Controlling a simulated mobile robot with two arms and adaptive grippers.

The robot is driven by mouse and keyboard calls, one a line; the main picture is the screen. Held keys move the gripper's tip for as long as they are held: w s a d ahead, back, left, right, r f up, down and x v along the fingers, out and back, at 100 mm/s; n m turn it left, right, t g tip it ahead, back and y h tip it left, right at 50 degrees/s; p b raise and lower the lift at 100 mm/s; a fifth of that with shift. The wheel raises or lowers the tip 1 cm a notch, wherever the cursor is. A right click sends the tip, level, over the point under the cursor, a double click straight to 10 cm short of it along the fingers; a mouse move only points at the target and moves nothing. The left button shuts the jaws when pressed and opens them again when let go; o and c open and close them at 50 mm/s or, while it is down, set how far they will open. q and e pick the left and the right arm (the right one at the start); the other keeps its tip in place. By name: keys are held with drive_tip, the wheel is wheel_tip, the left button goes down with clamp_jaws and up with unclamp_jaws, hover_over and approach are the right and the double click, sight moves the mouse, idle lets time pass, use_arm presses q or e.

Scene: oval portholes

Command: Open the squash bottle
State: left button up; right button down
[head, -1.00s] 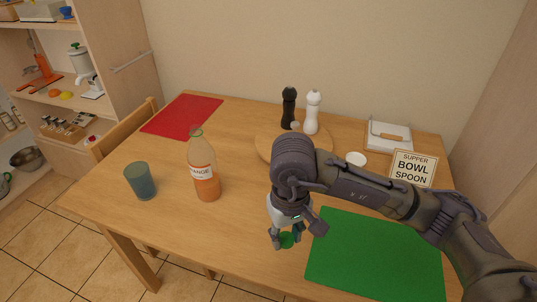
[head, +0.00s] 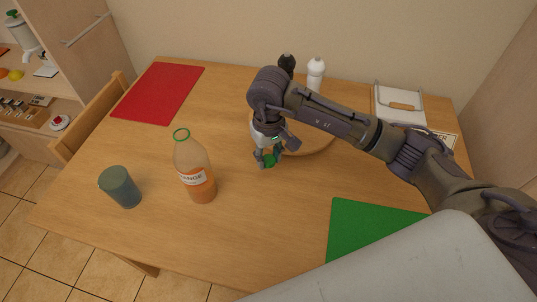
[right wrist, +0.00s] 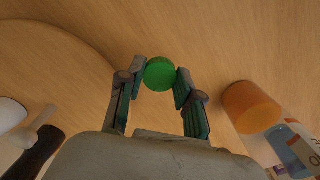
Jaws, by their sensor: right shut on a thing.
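The squash bottle (head: 196,172) stands upright on the table, clear with orange squash in its lower part and an orange label. Its neck has a green ring at the top and no cap on it. My right gripper (head: 268,157) is shut on the green cap (head: 270,160), to the right of the bottle and apart from it. In the right wrist view the cap (right wrist: 160,73) sits between the two fingertips, and the bottle's orange part (right wrist: 248,106) shows at the right. My left gripper is out of view.
A blue-grey cup (head: 120,187) stands left of the bottle. A red mat (head: 158,92) lies at the back left and a green mat (head: 370,228) at the front right. A round wooden board (head: 318,142) with dark and white mills (head: 316,74) is behind my gripper. The table's front middle is clear.

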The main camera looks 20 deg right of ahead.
sight(269, 160)
drive_tip(key=w+f, duration=0.1)
drive_tip(key=w+d, duration=0.1)
drive_tip(key=shift+w+f, duration=0.35)
drive_tip(key=shift+w, duration=0.05)
drive_tip(key=shift+w+d+f, duration=0.1)
drive_tip(key=shift+w+f, duration=0.2)
drive_tip(key=shift+f, duration=0.2)
wheel_tip(269, 160, down, 2)
drive_tip(key=shift+f+p, duration=0.25)
drive_tip(key=shift+p, duration=0.25)
drive_tip(key=shift+f, duration=0.45)
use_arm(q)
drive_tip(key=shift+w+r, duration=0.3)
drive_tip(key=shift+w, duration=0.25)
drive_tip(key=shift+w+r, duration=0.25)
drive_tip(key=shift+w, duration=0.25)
use_arm(e)
drive_tip(key=shift+f, duration=0.1)
drive_tip(key=c, duration=1.1)
unclamp_jaws()
drive_tip(key=shift+o, duration=0.2)
